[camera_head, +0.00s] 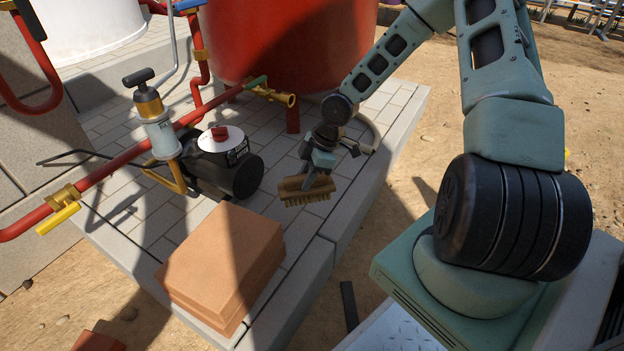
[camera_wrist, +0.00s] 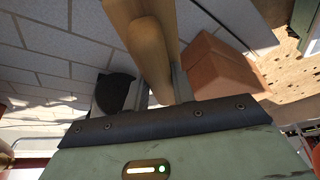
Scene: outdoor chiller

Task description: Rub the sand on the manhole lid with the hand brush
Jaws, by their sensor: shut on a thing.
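My gripper (camera_head: 318,163) is shut on the hand brush (camera_head: 308,190), which has a wooden body and pale bristles. The brush is held over the paved platform, with its bristles facing down in the head view. In the wrist view, the brush's wooden handle (camera_wrist: 150,50) runs between the fingers of my gripper (camera_wrist: 158,92). The bristles are hidden in that view. I cannot make out a manhole lid or any sand on one in either view.
A stack of terracotta slabs (camera_head: 222,262) stands on the platform's near corner. A black pump (camera_head: 230,170) and a red pipe (camera_head: 120,162) with brass valves lie to the left. A large red tank (camera_head: 290,45) stands behind. Bare paving (camera_head: 335,205) surrounds the brush.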

